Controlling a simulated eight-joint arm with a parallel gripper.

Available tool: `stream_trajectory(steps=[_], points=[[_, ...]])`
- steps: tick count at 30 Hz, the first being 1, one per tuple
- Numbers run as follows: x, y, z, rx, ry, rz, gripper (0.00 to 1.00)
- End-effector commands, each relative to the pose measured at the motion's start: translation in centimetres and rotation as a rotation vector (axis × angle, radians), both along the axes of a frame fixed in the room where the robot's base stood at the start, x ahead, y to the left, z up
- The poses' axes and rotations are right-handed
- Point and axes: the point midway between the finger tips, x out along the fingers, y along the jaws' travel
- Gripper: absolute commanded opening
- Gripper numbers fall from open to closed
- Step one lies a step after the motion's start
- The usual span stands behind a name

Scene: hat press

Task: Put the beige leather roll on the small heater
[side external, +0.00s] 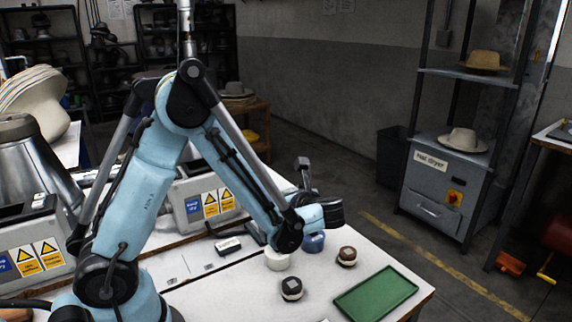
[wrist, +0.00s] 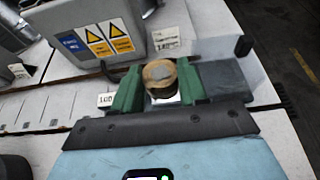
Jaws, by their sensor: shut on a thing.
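My gripper (wrist: 157,92) has green fingers, shut on the beige leather roll (wrist: 158,72) in the wrist view. The roll stands between the fingers with its round tan top toward the camera. A grey machine box (wrist: 90,30) with blue and yellow warning signs stands just beyond the roll. In the side view a similar box (side external: 190,200) stands behind my arm. A flat grey plate (wrist: 228,78) lies right of the fingers. Which of these is the small heater I cannot tell. In the side view my arm hides the fingers and the held roll.
A white roll (side external: 277,260), blue roll (side external: 313,242), brown-topped roll (side external: 347,256) and black-topped roll (side external: 291,288) stand on the white table. A green tray (side external: 375,294) lies near its right corner. Another signed machine (side external: 40,262) stands at the left. A hat dryer (side external: 436,190) stands beyond.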

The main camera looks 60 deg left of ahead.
Motion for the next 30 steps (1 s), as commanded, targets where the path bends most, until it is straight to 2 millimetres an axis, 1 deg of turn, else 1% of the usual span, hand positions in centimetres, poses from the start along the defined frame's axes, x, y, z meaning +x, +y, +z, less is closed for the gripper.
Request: stream_trajectory(steps=[1,3,6,8,11,18,21,24,30], points=[[0.1,1.1,-0.6,0.0,0.0,0.004,0.13],[0.2,2.2,-1.3,0.0,-0.001,0.004,0.13],[0.3,3.2,-1.9,0.0,-0.001,0.001,0.13],[0.3,3.5,-2.1,0.0,0.0,0.001,0.13],[0.4,3.7,-2.5,0.0,0.0,-0.001,0.13],[0.4,3.7,-5.1,0.0,-0.001,-0.002,0.13],[0.4,3.7,-5.9,0.0,0.0,-0.001,0.13],[0.4,3.7,-6.2,0.0,0.0,-0.001,0.13],[0.4,3.6,-6.3,0.0,0.0,-0.001,0.13]])
